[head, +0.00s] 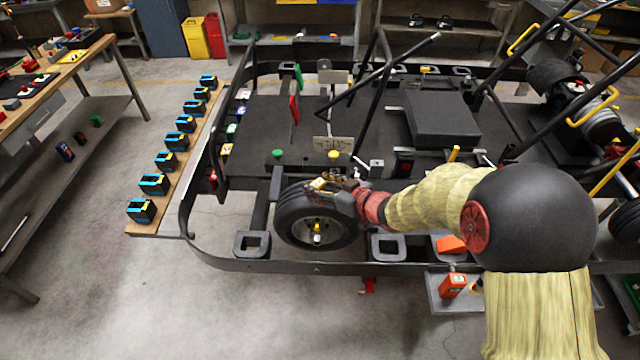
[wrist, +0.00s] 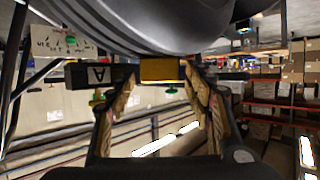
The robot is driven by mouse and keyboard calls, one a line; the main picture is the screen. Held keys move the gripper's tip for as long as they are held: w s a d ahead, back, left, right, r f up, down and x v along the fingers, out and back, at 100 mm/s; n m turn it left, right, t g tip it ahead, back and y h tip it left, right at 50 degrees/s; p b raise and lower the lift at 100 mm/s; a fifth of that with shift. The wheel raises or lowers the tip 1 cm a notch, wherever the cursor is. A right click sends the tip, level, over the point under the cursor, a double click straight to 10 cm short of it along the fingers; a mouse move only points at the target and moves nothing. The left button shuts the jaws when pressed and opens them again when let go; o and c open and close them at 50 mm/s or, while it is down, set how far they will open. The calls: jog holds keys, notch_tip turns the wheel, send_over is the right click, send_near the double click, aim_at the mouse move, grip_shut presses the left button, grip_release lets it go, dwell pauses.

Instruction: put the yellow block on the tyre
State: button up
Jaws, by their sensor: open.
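The black tyre (head: 291,216) is on the kart's front wheel in the head view. Its dark curved tread also fills the top of the wrist view (wrist: 180,22). The yellow block (wrist: 161,69) shows in the wrist view against the tyre's edge, between my fingertips. In the head view a small yellow patch (head: 319,184) shows at the tyre's top, partly hidden by my gripper (head: 330,186). My gripper is open, with one finger on each side of the block. I cannot tell whether a finger touches it.
The kart's black frame bars (head: 350,95) rise behind the wheel. A wooden board (head: 160,205) with several blue-black items lies at left. A grey tray (head: 440,299) with orange items is at lower right.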

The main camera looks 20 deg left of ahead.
jog(key=shift+r, duration=0.1)
jog(key=shift+d+r, duration=0.1)
jog(key=shift+r, duration=0.05)
jog(key=p+v, duration=0.1)
jog(key=v, duration=1)
jog(key=shift+s+d+r+p, duration=0.2)
jog(key=shift+d+p, duration=0.1)
jog(key=shift+p, duration=0.1)
jog(key=w+d+r+m+t+h, duration=0.2)
jog(key=d+r+h, duration=0.15)
jog(key=d, duration=0.25)
jog(key=w+d+r+m+t+h, duration=0.2)
jog(key=w+d+r+h, duration=0.1)
jog(key=d+r, duration=0.3)
jog(key=s+d+r+m+h, duration=0.1)
jog(key=s+d+r+h, duration=0.1)
jog(key=d, duration=0.3)
jog(key=s+d+r+m+h, duration=0.2)
jog(key=d, duration=0.3)
jog(key=s+d+r+m+g+h, duration=0.25)
jog(key=s+d, duration=0.35)
jog(key=s, duration=0.3)
jog(key=s+a+f+m+g+y, duration=0.1)
jog(key=s+m+g, duration=0.1)
jog(key=s, duration=1.5)
jog(key=shift+f+g, duration=0.2)
jog(key=shift+g, duration=0.35)
